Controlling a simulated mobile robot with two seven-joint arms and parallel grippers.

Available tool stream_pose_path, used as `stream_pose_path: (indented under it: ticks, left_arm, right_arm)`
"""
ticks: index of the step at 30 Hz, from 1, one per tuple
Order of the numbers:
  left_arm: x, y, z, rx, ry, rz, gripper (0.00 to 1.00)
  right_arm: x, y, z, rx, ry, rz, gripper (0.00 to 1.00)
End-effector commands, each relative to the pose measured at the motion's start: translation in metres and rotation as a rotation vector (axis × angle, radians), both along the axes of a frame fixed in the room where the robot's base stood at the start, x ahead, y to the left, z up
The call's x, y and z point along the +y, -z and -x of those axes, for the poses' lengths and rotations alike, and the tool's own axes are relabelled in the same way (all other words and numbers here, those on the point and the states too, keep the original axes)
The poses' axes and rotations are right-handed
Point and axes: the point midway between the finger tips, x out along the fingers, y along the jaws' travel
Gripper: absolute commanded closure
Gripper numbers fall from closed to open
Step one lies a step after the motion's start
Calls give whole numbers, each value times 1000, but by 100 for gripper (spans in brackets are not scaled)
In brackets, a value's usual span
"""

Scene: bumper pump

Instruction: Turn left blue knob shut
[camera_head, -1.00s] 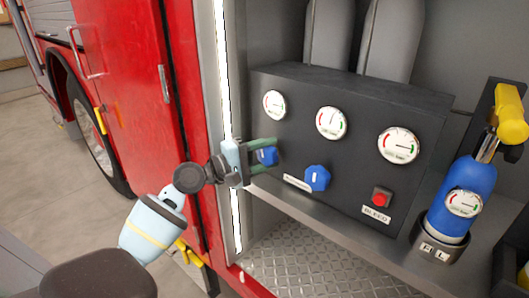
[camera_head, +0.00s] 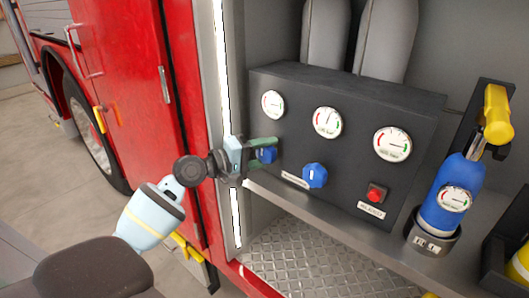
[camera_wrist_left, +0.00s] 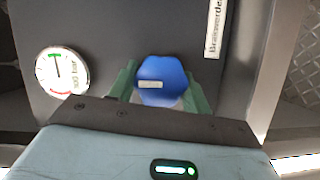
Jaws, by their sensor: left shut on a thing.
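The left blue knob (camera_head: 267,154) is on the front of a dark panel (camera_head: 345,100), at its left end. My left gripper (camera_head: 264,150) comes in from the left, with its green fingers shut on this knob. In the left wrist view the knob (camera_wrist_left: 162,80) sits between the two green fingers (camera_wrist_left: 160,88), with a small pale mark on its face. The fingers partly hide the knob in the head view. A second blue knob (camera_head: 314,175) sits further right on the panel, clear of the gripper. My right gripper does not show.
Three round gauges line the panel; the left gauge (camera_head: 273,104) is above the gripped knob. A red button (camera_head: 376,193) is at lower right. A blue cylinder (camera_head: 450,195) with a yellow top stands right. A red door (camera_head: 135,110) is left of my gripper.

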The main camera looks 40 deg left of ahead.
Motion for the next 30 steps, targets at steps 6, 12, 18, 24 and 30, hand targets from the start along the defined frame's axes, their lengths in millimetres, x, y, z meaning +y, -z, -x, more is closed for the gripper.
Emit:
stream_pose_path:
  ticks: [6,12,18,24,30]
  left_arm:
    - [0,0,0,-1,1,-2,30]
    - [0,0,0,0,0,-1,30]
    - [5,1,10,2,0,-2,30]
    - [18,2,37,5,0,-4,30]
    - [30,-1,59,4,-1,-3,30]
  right_arm:
    - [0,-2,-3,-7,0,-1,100]
    - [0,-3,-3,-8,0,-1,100]
    - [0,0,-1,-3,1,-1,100]
    - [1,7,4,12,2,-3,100]
    - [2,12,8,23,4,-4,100]
